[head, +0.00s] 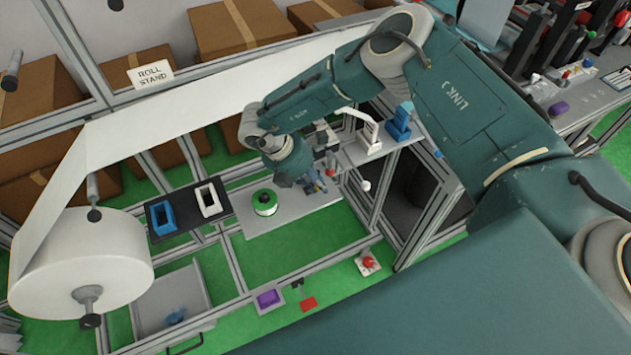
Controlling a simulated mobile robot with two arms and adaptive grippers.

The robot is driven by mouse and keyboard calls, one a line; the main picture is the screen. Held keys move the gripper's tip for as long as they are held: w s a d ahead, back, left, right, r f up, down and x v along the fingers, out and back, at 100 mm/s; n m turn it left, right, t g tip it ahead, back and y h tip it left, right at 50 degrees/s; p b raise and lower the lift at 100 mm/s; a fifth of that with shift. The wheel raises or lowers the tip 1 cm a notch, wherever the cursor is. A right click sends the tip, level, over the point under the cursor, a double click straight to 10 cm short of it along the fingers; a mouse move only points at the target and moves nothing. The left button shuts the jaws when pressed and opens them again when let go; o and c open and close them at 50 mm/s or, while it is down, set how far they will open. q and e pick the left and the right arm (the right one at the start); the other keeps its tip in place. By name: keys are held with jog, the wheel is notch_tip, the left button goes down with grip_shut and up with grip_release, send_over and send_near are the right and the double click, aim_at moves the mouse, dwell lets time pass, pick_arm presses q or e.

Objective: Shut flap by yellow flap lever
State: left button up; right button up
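My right arm reaches in from the right across the middle of the head view. Its gripper (316,186) points down at the grey shelf plate, just right of a green-and-white spool (264,203). The gripper is small and partly hidden by its own wrist, so I cannot tell whether its fingers are open or shut. I cannot make out the yellow flap lever or the flap; they may be hidden by the arm and gripper. My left gripper is not in view.
A large white roll (80,262) feeds a white web up to the right. A black tray (178,230) holds a blue and a white frame. A red button box (367,263) and a purple bin (268,298) sit along the front rail. An open drawer (195,275) is lower left.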

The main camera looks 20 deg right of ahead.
jog(key=shift+o, duration=0.5)
jog(key=shift+s+d+r, duration=0.1)
jog(key=shift+s, duration=0.4)
jog(key=shift+w+r, duration=0.15)
jog(key=shift+r, duration=0.05)
jog(key=v, duration=1.1)
jog(key=shift+a+r, duration=0.25)
